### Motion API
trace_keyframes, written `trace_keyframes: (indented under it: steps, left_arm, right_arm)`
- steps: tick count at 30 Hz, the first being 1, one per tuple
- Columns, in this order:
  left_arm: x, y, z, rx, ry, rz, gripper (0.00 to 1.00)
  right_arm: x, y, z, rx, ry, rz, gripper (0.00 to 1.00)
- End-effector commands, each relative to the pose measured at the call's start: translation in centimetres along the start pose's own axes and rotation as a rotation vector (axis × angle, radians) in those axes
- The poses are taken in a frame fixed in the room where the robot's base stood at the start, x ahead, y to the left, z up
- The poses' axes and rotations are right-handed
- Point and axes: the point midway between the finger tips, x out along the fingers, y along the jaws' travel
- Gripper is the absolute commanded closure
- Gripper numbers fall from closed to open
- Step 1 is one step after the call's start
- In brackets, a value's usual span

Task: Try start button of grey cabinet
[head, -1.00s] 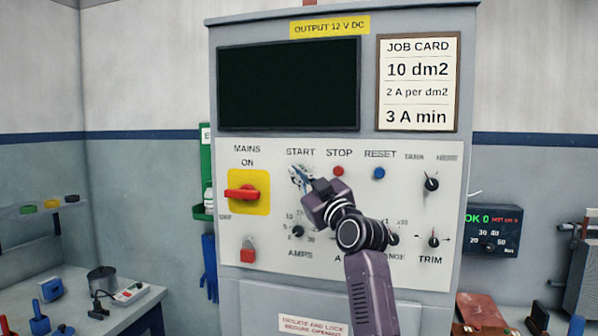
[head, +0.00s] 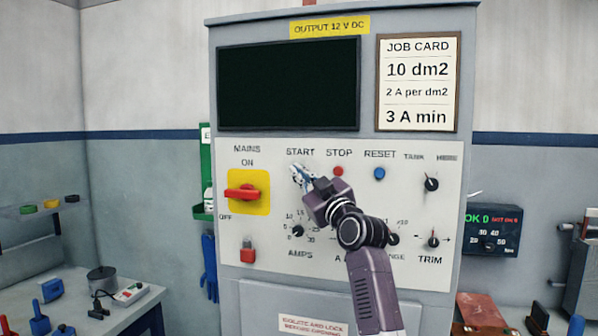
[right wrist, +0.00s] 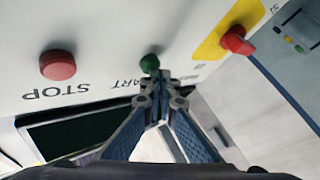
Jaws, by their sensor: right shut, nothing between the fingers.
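The grey cabinet (head: 468,60) stands in front of me with a white control panel. Its green start button (right wrist: 149,62) shows in the right wrist view, just beyond my fingertips. In the head view my right gripper (head: 300,175) covers the button below the START label (head: 300,152). The right gripper is shut and empty, its fingertips (right wrist: 155,78) at or very near the button. I cannot tell whether they touch or whether the button is pressed. The cabinet's screen (head: 289,84) is dark. My left gripper is not in view.
The red stop button (head: 339,171) and blue reset button (head: 379,173) are to the right. The red mains handle (head: 242,193) on its yellow plate is to the left. Knobs, including trim (head: 433,242), lie lower. A bench (head: 75,318) with tools stands at left.

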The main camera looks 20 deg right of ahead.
Motion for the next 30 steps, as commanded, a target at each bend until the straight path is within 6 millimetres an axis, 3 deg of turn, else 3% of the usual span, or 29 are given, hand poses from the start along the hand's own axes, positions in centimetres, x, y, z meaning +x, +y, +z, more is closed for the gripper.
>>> trace_keyframes:
  steps: [30]
  left_arm:
    - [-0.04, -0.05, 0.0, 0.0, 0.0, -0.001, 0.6]
  right_arm:
    - [0.48, 0.33, 0.36, 0.0, 0.0, 0.0, 1.0]
